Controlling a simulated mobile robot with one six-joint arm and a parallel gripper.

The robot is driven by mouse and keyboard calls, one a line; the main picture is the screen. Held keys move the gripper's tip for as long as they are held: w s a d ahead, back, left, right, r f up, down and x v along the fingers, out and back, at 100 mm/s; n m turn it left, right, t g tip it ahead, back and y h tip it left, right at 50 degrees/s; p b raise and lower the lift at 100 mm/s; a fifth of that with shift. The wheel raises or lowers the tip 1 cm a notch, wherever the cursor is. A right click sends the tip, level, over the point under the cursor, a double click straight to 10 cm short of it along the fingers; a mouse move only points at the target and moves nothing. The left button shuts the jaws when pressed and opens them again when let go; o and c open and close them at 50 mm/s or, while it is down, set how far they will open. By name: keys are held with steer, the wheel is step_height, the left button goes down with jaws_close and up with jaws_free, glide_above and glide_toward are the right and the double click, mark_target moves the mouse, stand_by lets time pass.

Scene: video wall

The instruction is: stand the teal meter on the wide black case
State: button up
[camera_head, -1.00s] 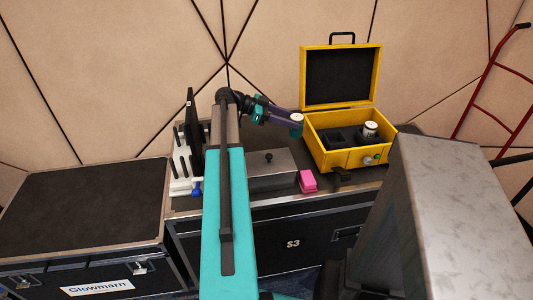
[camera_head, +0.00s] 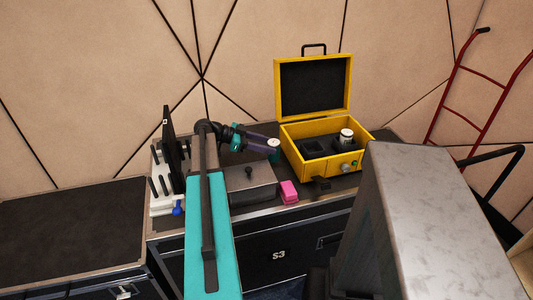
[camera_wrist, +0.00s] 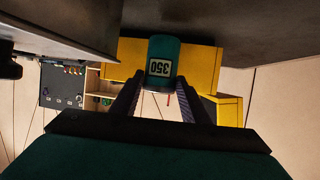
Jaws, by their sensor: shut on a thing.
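The teal meter (camera_head: 273,152) has a pale round top and hangs at the end of my arm, left of the yellow box. In the wrist view the teal meter (camera_wrist: 165,52) shows a white label with the upside-down figures 350. My gripper (camera_wrist: 160,88) is shut on it, with one finger on each side. In the head view my gripper (camera_head: 262,150) points right. Two black cases stand side by side: a bare-topped one (camera_head: 65,235) at left, and one marked S3 (camera_head: 310,242) under the yellow box. Which is the wide one I cannot tell for certain.
The open yellow box (camera_head: 320,172) holds a white-topped thing (camera_head: 346,135). A grey box (camera_head: 251,185), a pink block (camera_head: 289,191) and a white rack with black pegs (camera_head: 160,195) stand on the S3 case. A red hand truck (camera_head: 470,90) leans at right.

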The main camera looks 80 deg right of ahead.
steer(key=shift+f, duration=1.85)
steer(key=shift+f, duration=0.15)
steer(key=o, duration=1.3)
steer(key=shift+r+p, duration=0.2)
steer(key=shift+p, duration=0.1)
steer(key=b+v, duration=0.1)
steer(key=v, duration=0.5)
steer(key=shift+d+f, duration=0.1)
steer(key=shift+v, duration=0.75)
